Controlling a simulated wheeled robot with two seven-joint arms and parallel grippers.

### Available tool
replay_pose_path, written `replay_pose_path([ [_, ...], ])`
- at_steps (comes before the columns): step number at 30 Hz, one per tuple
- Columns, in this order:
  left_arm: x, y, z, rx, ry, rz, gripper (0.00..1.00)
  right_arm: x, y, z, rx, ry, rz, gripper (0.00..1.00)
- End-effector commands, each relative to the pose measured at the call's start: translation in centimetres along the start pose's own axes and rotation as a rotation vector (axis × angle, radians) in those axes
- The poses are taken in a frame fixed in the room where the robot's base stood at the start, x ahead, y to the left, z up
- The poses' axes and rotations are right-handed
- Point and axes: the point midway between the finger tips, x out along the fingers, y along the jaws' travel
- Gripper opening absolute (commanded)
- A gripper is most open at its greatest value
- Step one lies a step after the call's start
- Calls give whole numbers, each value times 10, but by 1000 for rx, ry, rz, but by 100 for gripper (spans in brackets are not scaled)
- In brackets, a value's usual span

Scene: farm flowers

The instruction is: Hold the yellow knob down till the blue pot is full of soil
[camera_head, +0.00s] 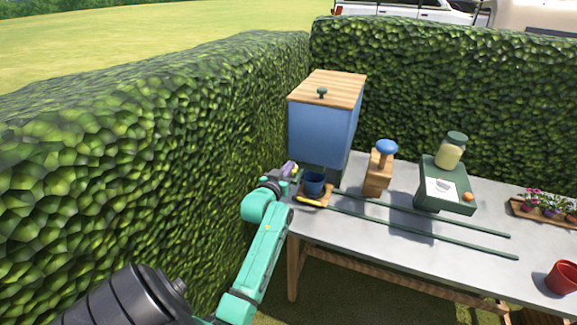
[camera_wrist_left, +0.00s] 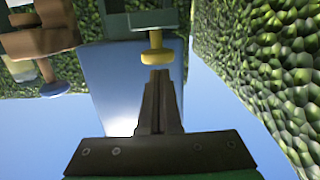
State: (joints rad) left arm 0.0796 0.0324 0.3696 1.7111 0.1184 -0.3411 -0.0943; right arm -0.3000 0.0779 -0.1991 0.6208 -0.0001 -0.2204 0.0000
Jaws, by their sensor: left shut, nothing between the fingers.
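The blue pot (camera_head: 314,184) stands upright on a small wooden stand under the blue soil dispenser (camera_head: 322,135) at the table's left end. Its inside looks dark and I cannot tell how much soil is in it. The yellow knob (camera_wrist_left: 155,57) shows in the left wrist view on a short stem, right at the tips of my left gripper (camera_wrist_left: 158,75). The fingers are shut with nothing between them; whether they touch the knob is unclear. In the head view my left gripper (camera_head: 289,169) is beside the dispenser's lower left side. My right gripper is out of view.
A tall hedge (camera_head: 180,150) stands close on the left. Two green rails (camera_head: 420,216) run along the table (camera_head: 385,240). A blue-topped wooden stamp (camera_head: 378,175), a green stand (camera_head: 446,190) with a jar, a flower tray and a red pot (camera_head: 562,277) are farther right.

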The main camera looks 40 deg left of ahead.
Motion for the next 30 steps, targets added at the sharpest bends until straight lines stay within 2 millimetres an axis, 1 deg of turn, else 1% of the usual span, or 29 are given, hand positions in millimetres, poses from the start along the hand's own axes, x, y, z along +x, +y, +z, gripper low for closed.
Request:
replay_pose_path([
  [7, 0, 0, 1, 0, 0, 0, 0, 1, -1, 0, 0, 1, -1, 50],
  [8, 0, 0, 3, 0, -1, 0, 0, 2, -1, 0, 0, 1, -1, 50],
  [12, 2, 0, 21, 0, -2, 1, 0, 13, -1, 1, -1, 1, -1, 50],
  [14, 3, 0, 25, 1, -1, 1, 0, 15, -1, 1, -1, 1, -1, 50],
  [30, 2, 0, 24, -1, -5, 1, 0, 12, 2, 2, -3, -1, 2, 50],
])
